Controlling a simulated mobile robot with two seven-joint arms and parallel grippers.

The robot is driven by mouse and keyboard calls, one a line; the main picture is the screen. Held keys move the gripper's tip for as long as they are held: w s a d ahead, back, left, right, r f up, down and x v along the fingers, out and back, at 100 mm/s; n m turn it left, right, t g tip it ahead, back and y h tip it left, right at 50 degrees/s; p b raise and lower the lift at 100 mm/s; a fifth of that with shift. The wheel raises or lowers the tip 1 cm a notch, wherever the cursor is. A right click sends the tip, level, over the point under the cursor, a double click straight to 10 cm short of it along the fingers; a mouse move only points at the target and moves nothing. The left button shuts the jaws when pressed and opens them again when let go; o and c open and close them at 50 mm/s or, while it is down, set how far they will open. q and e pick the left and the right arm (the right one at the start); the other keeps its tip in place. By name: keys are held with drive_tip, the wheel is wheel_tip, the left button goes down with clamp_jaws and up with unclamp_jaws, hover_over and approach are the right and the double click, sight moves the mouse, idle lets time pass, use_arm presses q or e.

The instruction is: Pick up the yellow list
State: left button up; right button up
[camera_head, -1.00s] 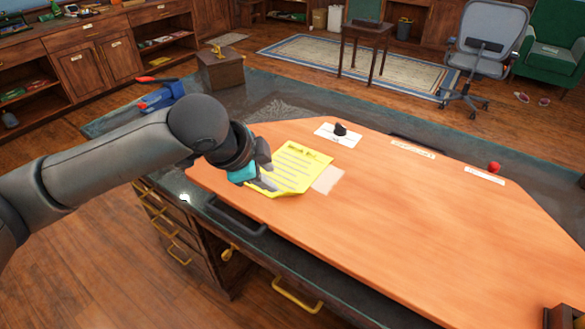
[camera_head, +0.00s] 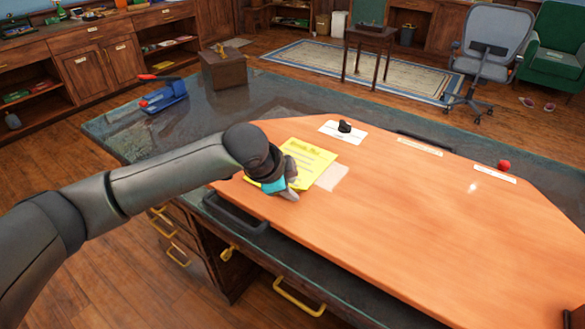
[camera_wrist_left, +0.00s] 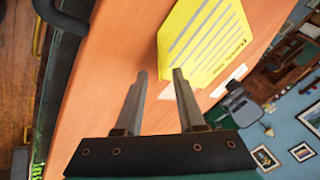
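The yellow list (camera_head: 312,158) is a sheet with a heading and grey lines, on the orange wooden board (camera_head: 420,230) towards its far left. My arm and gripper hide its lower left part in the head view. It also shows in the left wrist view (camera_wrist_left: 205,45), beyond the fingertips and mostly to their right. My left gripper (camera_head: 289,192) is at the near edge of the list, low over the board. In the left wrist view its two fingers (camera_wrist_left: 160,73) stand apart with bare board between them, so it is open and empty. My right gripper is not in view.
A white card with a black object (camera_head: 344,127) lies behind the list, and a pale patch (camera_head: 331,177) beside it. A red ball (camera_head: 504,165) sits at the right. A blue tool (camera_head: 165,95) and a wooden box (camera_head: 223,69) stand behind my arm. The board's middle is clear.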

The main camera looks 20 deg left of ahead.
use_arm(q)
clamp_jaws()
idle(0.6)
